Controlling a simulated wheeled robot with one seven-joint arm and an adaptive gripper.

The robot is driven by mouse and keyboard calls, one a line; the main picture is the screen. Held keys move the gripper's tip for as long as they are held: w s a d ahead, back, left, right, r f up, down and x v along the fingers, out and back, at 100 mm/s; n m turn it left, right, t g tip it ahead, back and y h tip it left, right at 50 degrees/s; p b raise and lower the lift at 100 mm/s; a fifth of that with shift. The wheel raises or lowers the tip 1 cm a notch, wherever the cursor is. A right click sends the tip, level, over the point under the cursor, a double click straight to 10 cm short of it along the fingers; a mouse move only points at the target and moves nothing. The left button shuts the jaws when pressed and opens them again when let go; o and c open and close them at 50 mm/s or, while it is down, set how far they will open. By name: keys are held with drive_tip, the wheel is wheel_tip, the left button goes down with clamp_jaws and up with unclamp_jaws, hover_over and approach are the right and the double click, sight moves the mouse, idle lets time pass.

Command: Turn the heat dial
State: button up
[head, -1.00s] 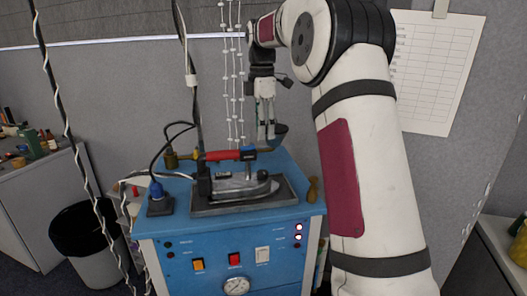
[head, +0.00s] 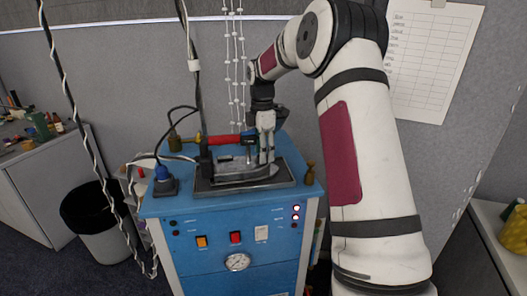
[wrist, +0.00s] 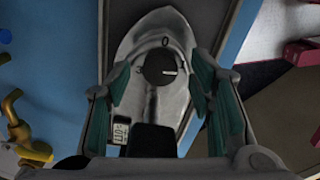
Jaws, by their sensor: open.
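A grey clothes iron (head: 240,175) rests flat in a dark tray on a blue cabinet, its handle red. In the wrist view the iron's pale metal top (wrist: 150,27) shows a round dark dial (wrist: 158,70). The dial has a short light pointer line aimed to the right, and a 0 mark stands just above it. My gripper (head: 266,161) reaches down over the iron. In the wrist view my gripper (wrist: 160,75) is open, with one green-padded finger on each side of the dial, apart from it. The dial cannot be made out in the head view.
The blue cabinet (head: 200,255) has coloured switches, lit lamps and a round gauge (head: 238,262) on its front. A black hose and twisted cord (head: 195,95) hang behind the iron. A small brown bottle-like piece (head: 310,173) stands right of the tray.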

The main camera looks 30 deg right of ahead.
drive_tip(key=shift+f, duration=0.45)
drive_tip(key=shift+c, duration=0.4)
clamp_jaws()
drive_tip(key=shift+m+b, duration=0.6)
drive_tip(key=shift+m, duration=1.8)
drive_tip(key=shift+o, duration=0.4)
unclamp_jaws()
drive_tip(key=shift+r, duration=0.1)
wheel_tip(320, 180, up, 12)
